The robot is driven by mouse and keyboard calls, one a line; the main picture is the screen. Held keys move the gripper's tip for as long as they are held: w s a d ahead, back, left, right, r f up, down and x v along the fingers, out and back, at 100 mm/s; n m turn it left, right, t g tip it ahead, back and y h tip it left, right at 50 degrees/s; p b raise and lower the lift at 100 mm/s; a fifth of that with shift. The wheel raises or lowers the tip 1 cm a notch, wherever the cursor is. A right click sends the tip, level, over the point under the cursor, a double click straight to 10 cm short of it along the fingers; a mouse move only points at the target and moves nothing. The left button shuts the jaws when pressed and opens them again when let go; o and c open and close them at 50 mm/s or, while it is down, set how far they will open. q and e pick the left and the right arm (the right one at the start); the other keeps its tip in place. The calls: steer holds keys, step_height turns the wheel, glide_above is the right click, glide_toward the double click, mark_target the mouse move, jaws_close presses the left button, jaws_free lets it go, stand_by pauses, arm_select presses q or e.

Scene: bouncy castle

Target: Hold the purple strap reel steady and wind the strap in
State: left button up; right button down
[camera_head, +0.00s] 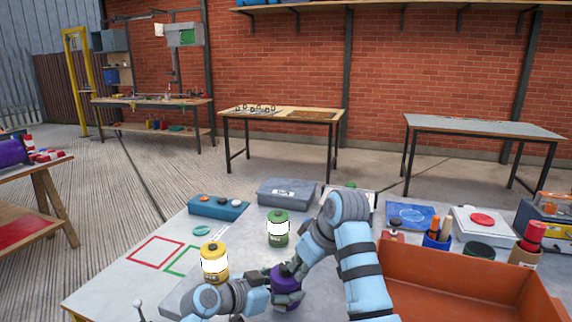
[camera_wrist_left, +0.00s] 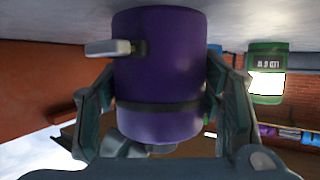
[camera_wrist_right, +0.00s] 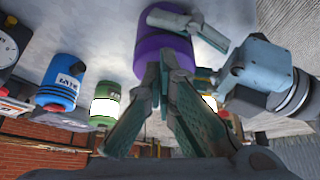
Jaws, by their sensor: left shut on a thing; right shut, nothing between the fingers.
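The purple strap reel (camera_head: 288,299) stands on the grey table, partly hidden by both grippers. In the left wrist view the reel (camera_wrist_left: 160,80) sits between my left gripper's fingers (camera_wrist_left: 160,105), one on each side. A pale grey handle (camera_wrist_left: 108,47) sticks out from its side in that view. In the head view my left gripper (camera_head: 268,294) reaches the reel from the left. My right gripper (camera_wrist_right: 163,65) is shut and empty, its tips close against the reel (camera_wrist_right: 160,50) in the right wrist view. I cannot tell whether they touch it. The strap is not distinguishable.
An orange bin (camera_head: 465,275) fills the right front. Red (camera_head: 133,257) and green outlines lie on open tabletop at left.

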steer(key=shift+s+a, duration=0.3)
steer(key=shift+a, duration=0.1)
stand_by(0.5)
steer(key=shift+s+d, duration=0.1)
steer(key=shift+s+d, duration=0.1)
steer(key=shift+s, duration=0.05)
steer(key=shift+r, duration=0.15)
step_height(320, 180, up, 6)
steer(key=shift+f, duration=0.15)
